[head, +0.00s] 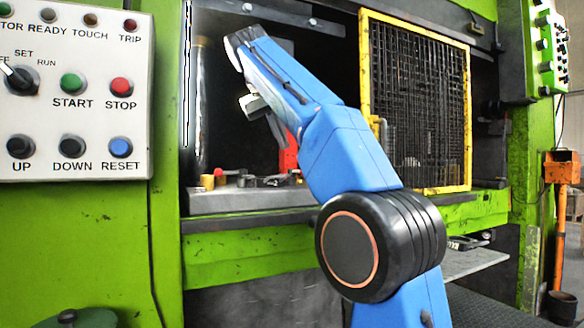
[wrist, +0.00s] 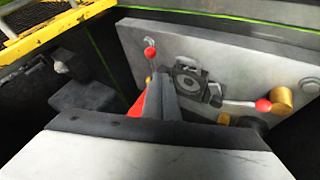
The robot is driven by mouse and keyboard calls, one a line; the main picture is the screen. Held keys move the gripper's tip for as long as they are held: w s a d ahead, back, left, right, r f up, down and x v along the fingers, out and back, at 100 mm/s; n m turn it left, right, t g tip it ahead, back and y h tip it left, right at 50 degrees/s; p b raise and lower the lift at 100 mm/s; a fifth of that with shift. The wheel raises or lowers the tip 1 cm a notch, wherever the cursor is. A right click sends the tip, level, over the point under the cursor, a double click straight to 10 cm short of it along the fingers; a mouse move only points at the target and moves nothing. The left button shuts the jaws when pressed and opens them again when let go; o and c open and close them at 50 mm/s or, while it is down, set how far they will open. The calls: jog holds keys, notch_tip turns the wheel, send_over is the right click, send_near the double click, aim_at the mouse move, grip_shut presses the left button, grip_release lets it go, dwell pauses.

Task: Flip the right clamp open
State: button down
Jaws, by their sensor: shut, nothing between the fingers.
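My gripper (wrist: 161,90) is shut and empty, its dark fingers together in the wrist view. Just beyond the fingertips, a red-ball lever (wrist: 150,54) stands on the light plate. It belongs to the clamp on the yellow-cage side, which I take as the right clamp. The fingers look close to its base; whether they touch it I cannot tell. The other clamp has a red-ball lever (wrist: 262,105) lying along the plate at the right of the wrist view; its red ball also shows in the head view (head: 219,172). The right clamp's lever is not clear in the head view.
A dark square fitting (wrist: 188,80) sits on the plate (wrist: 225,45) between the levers. A gold cylinder (wrist: 282,98) stands near the far lever. A red part (wrist: 138,105) is beside my fingers. The yellow mesh guard (head: 418,100) stands right of my arm.

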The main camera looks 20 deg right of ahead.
aim_at(293, 173)
jog(key=x, duration=1)
jog(key=shift+d, duration=0.15)
dwell(0.4)
jog(key=shift+s+d+n, duration=0.1)
jog(key=shift+n, duration=0.3)
